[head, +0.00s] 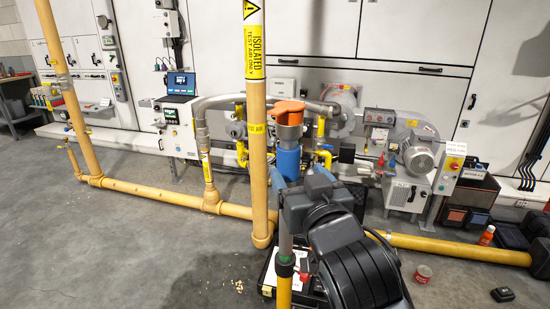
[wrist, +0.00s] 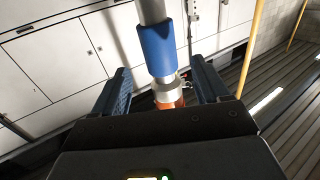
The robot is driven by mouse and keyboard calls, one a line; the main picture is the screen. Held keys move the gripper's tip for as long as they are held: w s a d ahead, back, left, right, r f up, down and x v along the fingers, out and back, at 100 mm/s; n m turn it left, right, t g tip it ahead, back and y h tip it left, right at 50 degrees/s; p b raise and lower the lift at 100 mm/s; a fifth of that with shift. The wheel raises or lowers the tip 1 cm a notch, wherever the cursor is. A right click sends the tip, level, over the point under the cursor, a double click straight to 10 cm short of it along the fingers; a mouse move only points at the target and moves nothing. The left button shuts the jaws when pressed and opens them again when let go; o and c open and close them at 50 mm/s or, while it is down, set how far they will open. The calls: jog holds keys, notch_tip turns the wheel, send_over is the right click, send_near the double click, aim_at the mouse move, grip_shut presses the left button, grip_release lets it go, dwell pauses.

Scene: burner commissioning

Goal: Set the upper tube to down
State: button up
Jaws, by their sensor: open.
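An upright tube stands in front of me, with an orange top (head: 290,112) and a blue sleeve (head: 288,160) below it. Its grey lower part (head: 286,240) runs down to a dark collar (head: 285,264) on a yellow post (head: 284,292). In the wrist view the blue sleeve (wrist: 157,48) sits on the grey tube (wrist: 151,10), with a silver ring (wrist: 166,88) and the orange part (wrist: 168,101) beyond it. My gripper (wrist: 160,75) is open, its fingers on either side of the sleeve, apart from it in that view. In the head view my gripper (head: 292,180) partly hides the tube.
A yellow pipe (head: 258,150) stands just left of the tube, and a yellow floor pipe (head: 150,193) runs along the floor. A motor unit (head: 418,155) stands behind right. Floor at left front is mostly clear.

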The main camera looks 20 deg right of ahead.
aim_at(292, 165)
jog(key=w, duration=0.2)
jog(key=w+p, duration=0.1)
jog(key=w, duration=0.2)
jog(key=w+d, duration=0.1)
jog(key=w, duration=0.1)
jog(key=shift+w, duration=0.25)
grip_shut()
notch_tip(292, 165, down, 24)
jog(key=b, duration=1.7)
jog(key=shift+b, duration=0.3)
jog(key=shift+c, duration=1.2)
grip_release()
jog(key=shift+o, duration=1.2)
jog(key=shift+r, duration=0.2)
